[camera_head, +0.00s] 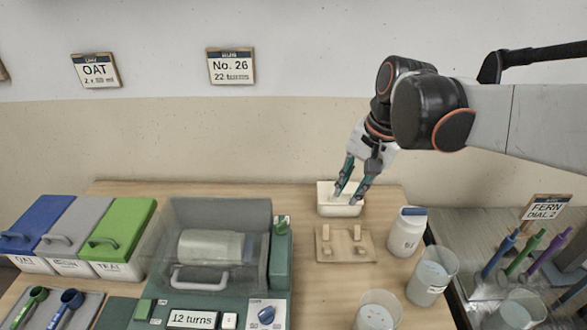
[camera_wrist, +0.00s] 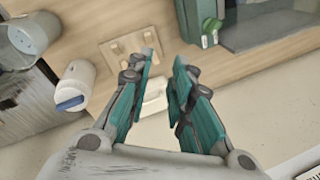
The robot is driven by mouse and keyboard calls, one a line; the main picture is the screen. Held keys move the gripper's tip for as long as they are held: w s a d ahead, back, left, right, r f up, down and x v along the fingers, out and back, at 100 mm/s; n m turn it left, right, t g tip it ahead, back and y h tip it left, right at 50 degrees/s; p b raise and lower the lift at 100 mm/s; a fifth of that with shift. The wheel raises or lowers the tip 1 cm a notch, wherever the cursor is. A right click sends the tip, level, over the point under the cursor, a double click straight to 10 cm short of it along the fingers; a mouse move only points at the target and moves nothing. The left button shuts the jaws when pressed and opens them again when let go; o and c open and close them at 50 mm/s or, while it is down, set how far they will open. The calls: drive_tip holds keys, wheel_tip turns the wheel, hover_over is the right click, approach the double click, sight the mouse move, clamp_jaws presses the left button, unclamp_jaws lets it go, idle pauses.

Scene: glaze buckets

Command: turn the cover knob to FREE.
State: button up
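A machine with a clear cover (camera_head: 222,222) stands at the front centre, with a pale jar (camera_head: 210,246) lying under the cover. A blue knob (camera_head: 266,315) sits on a pale panel at its front right; the small lettering there is not readable. A green knob-like part (camera_head: 281,222) tops the green post at the machine's right; it also shows in the wrist view (camera_wrist: 211,25). I cannot tell from lettering which one is the cover knob. My gripper (camera_head: 347,196) points down over a white tray (camera_head: 340,208), away from both, open, with nothing seen between its fingers (camera_wrist: 166,60).
A wooden rest (camera_head: 345,246) with pegs lies in front of the tray. A white jar with a blue lid (camera_head: 407,232) and clear buckets (camera_head: 432,275) stand at right. Lidded blue, grey and green bins (camera_head: 122,238) stand left. A rack of coloured tools (camera_head: 525,255) is far right.

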drive_tip(key=w+a+m+g+p, duration=0.2)
drive_tip(key=w+a+g+p, duration=0.1)
drive_tip(key=w+a, duration=0.25)
drive_tip(key=m+g+p, duration=0.1)
drive_tip(key=g+p, duration=0.1)
approach(284, 221)
drive_tip(key=shift+y, duration=0.3)
drive_tip(key=b+x, duration=0.3)
drive_tip(key=x, duration=0.5)
drive_tip(key=shift+d+f+b, duration=0.1)
drive_tip(key=shift+f+b, duration=0.25)
drive_tip(key=shift+f, duration=0.1)
clamp_jaws()
